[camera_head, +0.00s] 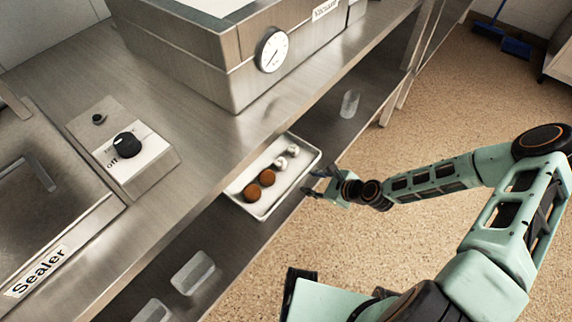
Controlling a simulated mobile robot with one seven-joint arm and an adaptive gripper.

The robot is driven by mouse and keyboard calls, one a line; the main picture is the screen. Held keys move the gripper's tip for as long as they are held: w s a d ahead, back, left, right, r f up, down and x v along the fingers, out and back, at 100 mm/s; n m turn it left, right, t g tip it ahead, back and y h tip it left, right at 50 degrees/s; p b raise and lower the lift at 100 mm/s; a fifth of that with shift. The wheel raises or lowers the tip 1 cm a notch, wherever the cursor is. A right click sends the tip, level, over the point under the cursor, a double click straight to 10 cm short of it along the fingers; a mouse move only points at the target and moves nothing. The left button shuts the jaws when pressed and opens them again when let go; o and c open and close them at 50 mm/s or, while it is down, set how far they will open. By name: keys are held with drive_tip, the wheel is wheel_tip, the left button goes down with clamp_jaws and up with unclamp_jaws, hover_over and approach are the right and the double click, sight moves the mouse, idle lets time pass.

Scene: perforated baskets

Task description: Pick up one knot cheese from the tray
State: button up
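A white tray (308,151) sits on the lower shelf under the steel counter, partly covered by the counter edge. In it lie two brown round pieces (252,193) (267,177) towards the near left and two small white round pieces (280,164) (293,150) towards the far right. The view does not show clearly which are the knot cheeses. My gripper (314,183) is just right of the tray, at its right rim, with its fingers pointing left towards the tray. The fingers look spread, with nothing seen between them.
The steel counter (215,140) overhangs the shelf. A vacuum machine (200,60) with a gauge and a sealer (50,200) stand on it. Clear containers (193,272) (349,104) sit on the lower shelf on both sides of the tray. The floor to the right is open.

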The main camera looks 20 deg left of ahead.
sight(284, 164)
drive_tip(key=a+m, duration=0.1)
drive_tip(key=a+r+m+t+y, duration=0.1)
drive_tip(key=w+a+r+m, duration=0.1)
drive_tip(key=a+m, duration=0.1)
drive_tip(key=shift+r+y, duration=0.15)
drive_tip(key=shift+y, duration=0.15)
drive_tip(key=shift+w+a+r+m+t, duration=0.3)
drive_tip(key=shift+a+m+t, duration=0.1)
drive_tip(key=shift+m, duration=0.2)
drive_tip(key=b+x, duration=0.2)
drive_tip(key=x, duration=0.8)
drive_tip(key=shift+a+b, duration=0.3)
drive_tip(key=shift+b, duration=0.05)
drive_tip(key=c, duration=0.8)
